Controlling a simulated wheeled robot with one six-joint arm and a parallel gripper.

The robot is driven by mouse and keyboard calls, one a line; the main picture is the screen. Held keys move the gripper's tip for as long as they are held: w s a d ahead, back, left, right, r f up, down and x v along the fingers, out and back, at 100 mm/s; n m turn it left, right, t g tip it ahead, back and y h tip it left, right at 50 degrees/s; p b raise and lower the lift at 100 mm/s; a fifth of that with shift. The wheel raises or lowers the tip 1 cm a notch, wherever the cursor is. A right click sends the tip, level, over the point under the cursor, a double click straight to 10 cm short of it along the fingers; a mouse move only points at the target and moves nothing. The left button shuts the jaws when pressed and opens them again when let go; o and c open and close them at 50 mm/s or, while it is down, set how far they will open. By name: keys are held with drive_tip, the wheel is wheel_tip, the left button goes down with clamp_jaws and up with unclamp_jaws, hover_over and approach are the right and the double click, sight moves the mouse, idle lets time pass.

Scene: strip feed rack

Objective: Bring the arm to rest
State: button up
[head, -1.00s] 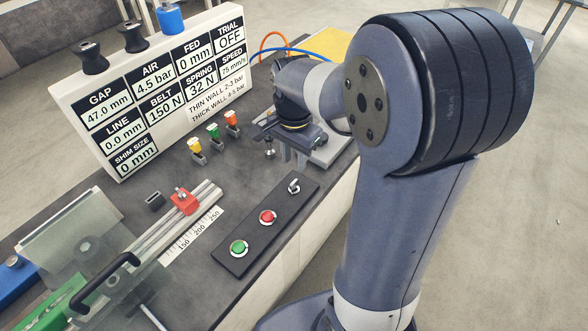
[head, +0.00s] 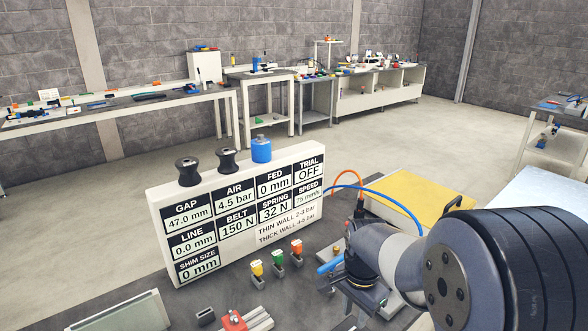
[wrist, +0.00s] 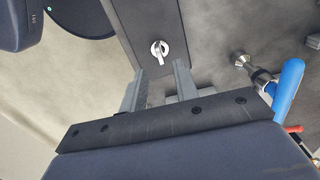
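My arm rises at the lower right of the head view. My gripper (head: 362,305) hangs over the right part of the dark bench (head: 100,302), right of the display board (head: 236,215); its fingertips are cut off or hard to see there. In the wrist view, the two grey fingers of my gripper (wrist: 160,78) stand apart with nothing between them. Beyond the fingertips lies a dark panel (wrist: 143,22) with a metal toggle switch (wrist: 159,50). The board reads TRIAL OFF, GAP 47.0 mm and FED 0 mm.
Yellow, green and red toggles (head: 277,262) stand left of my gripper. Black knobs and a blue cylinder (head: 261,149) sit on the board. A blue hose (head: 392,205) and a yellow plate (head: 422,197) are behind my gripper. Benches (head: 120,112) line the far wall; open floor lies between.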

sight(352, 329)
wheel_tip(352, 329, down, 6)
drive_tip(key=shift+r, duration=0.15)
drive_tip(key=shift+r, duration=0.1)
idle(0.5)
